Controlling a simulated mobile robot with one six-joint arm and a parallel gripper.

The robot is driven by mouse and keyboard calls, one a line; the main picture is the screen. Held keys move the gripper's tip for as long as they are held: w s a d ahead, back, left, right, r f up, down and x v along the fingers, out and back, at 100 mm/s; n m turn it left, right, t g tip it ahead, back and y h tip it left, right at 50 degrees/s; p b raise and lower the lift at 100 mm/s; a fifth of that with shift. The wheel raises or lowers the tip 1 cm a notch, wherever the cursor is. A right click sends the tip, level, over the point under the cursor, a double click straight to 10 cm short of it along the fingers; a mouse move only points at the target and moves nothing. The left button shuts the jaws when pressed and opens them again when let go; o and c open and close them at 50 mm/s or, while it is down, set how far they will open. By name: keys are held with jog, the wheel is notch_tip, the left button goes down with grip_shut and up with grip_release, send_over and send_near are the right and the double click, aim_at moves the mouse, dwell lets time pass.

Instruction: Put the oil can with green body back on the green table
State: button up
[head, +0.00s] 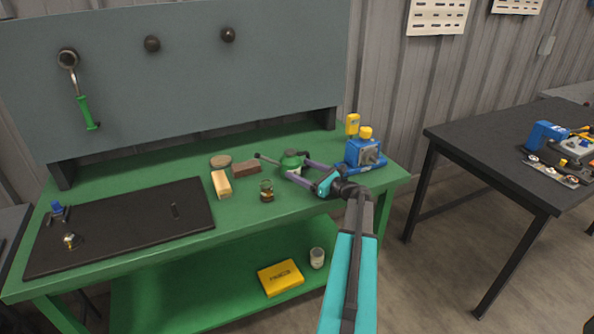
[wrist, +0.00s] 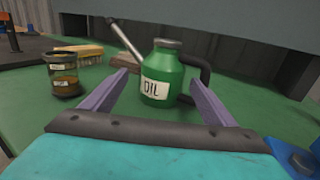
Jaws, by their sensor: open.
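The oil can with green body (head: 291,163) stands upright on the green table (head: 240,209), toward its right part. In the wrist view the oil can (wrist: 163,80) shows a white OIL label, a grey spout pointing up left and a dark handle on the right. My gripper (head: 282,167) is open, its purple fingers on either side of the can. In the wrist view my gripper (wrist: 161,82) has space between each finger and the can's body. The can's base seems to rest on the green tabletop (wrist: 100,110).
A small amber jar (head: 266,191), a wooden brush (head: 221,184) and a brown block (head: 246,168) sit left of the can. A blue machine (head: 365,152) stands close on the right. A black mat (head: 120,228) covers the table's left. A dark table (head: 510,150) stands farther right.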

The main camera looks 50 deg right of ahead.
jog(key=s, duration=0.3)
jog(key=s+b, duration=0.1)
jog(key=s, duration=0.5)
jog(key=shift+s+d+b, duration=0.15)
jog(key=shift+d+b, duration=0.25)
dwell(0.4)
